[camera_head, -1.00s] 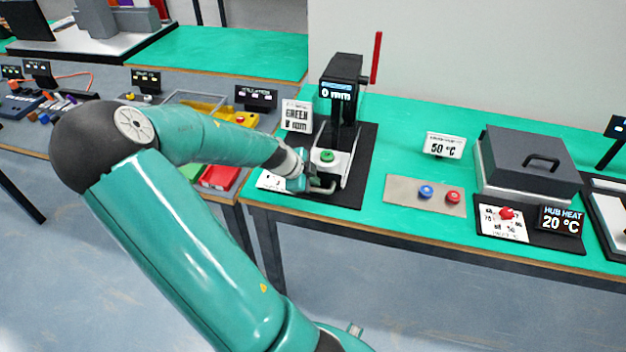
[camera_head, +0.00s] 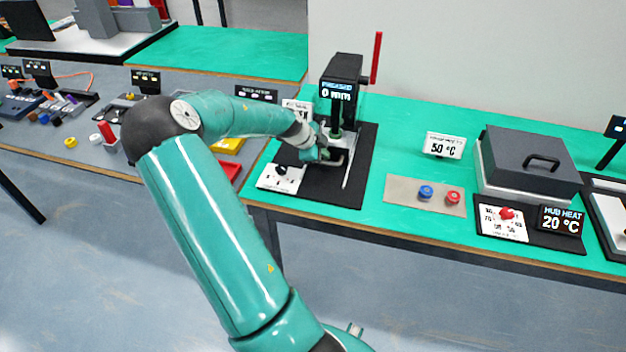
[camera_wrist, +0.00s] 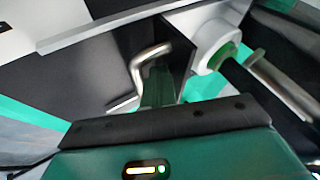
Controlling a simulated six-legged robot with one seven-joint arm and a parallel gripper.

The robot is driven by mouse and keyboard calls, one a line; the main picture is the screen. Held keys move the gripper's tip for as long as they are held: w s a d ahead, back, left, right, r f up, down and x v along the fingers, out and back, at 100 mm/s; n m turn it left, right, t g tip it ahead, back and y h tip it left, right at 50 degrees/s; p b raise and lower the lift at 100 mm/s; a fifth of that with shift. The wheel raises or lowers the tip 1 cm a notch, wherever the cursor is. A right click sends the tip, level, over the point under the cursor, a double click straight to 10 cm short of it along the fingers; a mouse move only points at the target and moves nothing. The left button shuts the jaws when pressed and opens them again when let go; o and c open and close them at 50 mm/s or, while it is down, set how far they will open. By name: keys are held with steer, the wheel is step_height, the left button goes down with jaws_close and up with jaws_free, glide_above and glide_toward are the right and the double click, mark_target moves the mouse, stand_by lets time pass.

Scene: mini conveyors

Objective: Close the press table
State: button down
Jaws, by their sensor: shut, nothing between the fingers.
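The press (camera_head: 341,68) is a black column with a red lever (camera_head: 376,58) standing upright and a small display that reads 0 mm. Its light sliding press table (camera_head: 347,140) sits back under the press head, mostly hidden by my gripper. My gripper (camera_head: 326,155) is shut and empty, at the front of the table by its bent metal handle (camera_head: 338,160). In the wrist view the handle (camera_wrist: 138,70) is beside my fingers; I cannot tell if they touch. The wrist view also shows a white ring with a green part (camera_wrist: 215,48) on the table.
A black base mat (camera_head: 325,190) lies under the press, with a white card (camera_head: 281,179) at its front left. To the right are a plate with blue and red buttons (camera_head: 426,192) and a grey lidded box (camera_head: 528,160).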

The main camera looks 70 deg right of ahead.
mark_target(333, 144)
steer(key=d, duration=0.4)
steer(key=shift+w, duration=0.3)
steer(key=shift+r, duration=0.1)
steer(key=shift+d+r, duration=0.15)
steer(key=shift+d, duration=0.05)
